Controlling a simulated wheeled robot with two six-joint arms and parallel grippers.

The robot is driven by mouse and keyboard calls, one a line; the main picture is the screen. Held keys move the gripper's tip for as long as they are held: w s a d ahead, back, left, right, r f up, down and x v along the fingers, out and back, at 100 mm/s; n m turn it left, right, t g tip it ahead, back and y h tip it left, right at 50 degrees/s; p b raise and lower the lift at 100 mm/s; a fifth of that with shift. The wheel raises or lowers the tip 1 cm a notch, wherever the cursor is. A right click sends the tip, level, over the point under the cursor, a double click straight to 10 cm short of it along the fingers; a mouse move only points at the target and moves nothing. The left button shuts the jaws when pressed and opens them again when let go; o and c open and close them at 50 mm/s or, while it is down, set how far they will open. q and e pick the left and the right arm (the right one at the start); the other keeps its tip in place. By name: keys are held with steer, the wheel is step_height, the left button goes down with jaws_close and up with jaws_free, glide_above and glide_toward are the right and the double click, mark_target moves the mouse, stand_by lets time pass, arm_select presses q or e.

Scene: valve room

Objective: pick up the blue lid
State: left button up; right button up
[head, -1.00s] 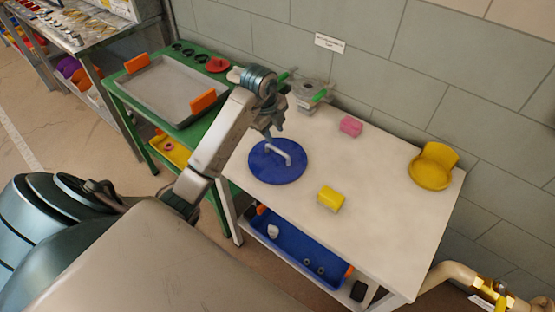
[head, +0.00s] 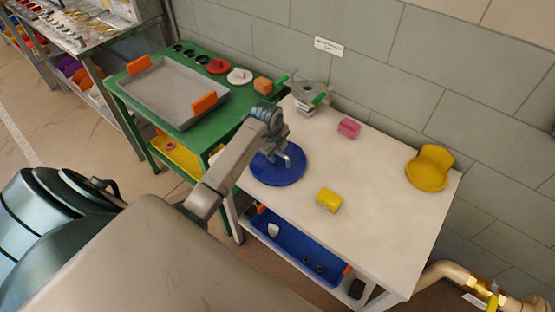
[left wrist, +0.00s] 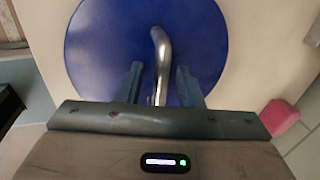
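The blue lid (head: 272,176) lies flat on the white table (head: 375,215), near its left end. Its grey bar handle (left wrist: 162,62) runs up and down in the left wrist view. My left gripper (head: 276,154) is over the lid. In the left wrist view its two fingers (left wrist: 160,88) are apart, one on each side of the near end of the handle. Gaps show between the fingers and the handle. My right gripper is in neither view.
A yellow block (head: 329,199), a pink block (head: 349,128) and a yellow scoop-shaped piece (head: 430,170) are on the table. A grey vise-like fixture (head: 309,96) stands at the back edge. A green bench with a grey tray (head: 172,92) adjoins on the left.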

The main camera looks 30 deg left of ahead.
arm_select(q)
steer(key=shift+c, duration=0.4)
jaws_close()
steer(key=shift+r, duration=0.15)
stand_by(0.8)
